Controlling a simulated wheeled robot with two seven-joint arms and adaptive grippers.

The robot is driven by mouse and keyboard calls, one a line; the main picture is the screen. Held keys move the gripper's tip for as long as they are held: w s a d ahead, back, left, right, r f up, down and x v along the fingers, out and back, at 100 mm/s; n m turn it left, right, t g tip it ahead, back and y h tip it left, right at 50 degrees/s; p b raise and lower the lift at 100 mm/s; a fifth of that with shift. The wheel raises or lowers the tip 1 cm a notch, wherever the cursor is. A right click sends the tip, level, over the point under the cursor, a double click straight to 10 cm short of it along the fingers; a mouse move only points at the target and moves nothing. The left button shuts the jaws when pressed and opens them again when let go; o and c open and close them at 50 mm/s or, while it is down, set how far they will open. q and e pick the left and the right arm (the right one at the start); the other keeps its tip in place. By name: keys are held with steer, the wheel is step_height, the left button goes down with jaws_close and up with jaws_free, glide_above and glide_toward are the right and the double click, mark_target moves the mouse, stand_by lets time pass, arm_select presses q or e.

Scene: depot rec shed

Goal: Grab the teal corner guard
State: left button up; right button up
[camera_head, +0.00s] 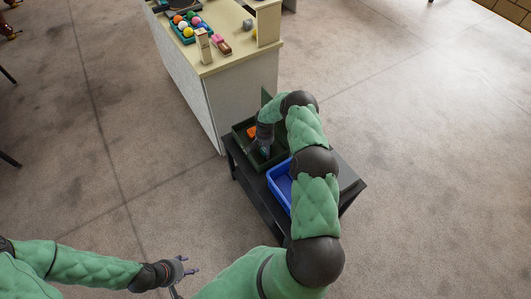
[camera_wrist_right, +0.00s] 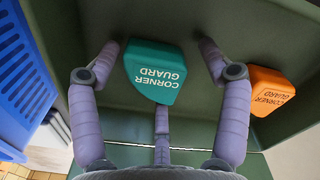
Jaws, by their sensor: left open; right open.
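The teal corner guard (camera_wrist_right: 155,72), a block with white lettering, lies in the dark green bin (camera_wrist_right: 255,35) in the right wrist view. My right gripper (camera_wrist_right: 158,48) is open, with its purple fingers spread on either side of the guard and a third finger below it; I cannot tell whether they touch it. In the head view my right gripper (camera_head: 263,150) reaches down into the green bin (camera_head: 240,150) and largely hides the teal guard. My left gripper (camera_head: 183,270) is open and empty above the floor, far from the bin.
An orange corner guard (camera_wrist_right: 272,90) lies in the same bin, right of my fingers. A blue bin (camera_wrist_right: 25,65) stands beside it on the black table (camera_head: 348,180). A counter (camera_head: 240,60) with a tray of coloured balls (camera_head: 186,27) stands behind.

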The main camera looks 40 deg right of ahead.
steer(key=c, duration=1)
steer(key=shift+c, duration=0.2)
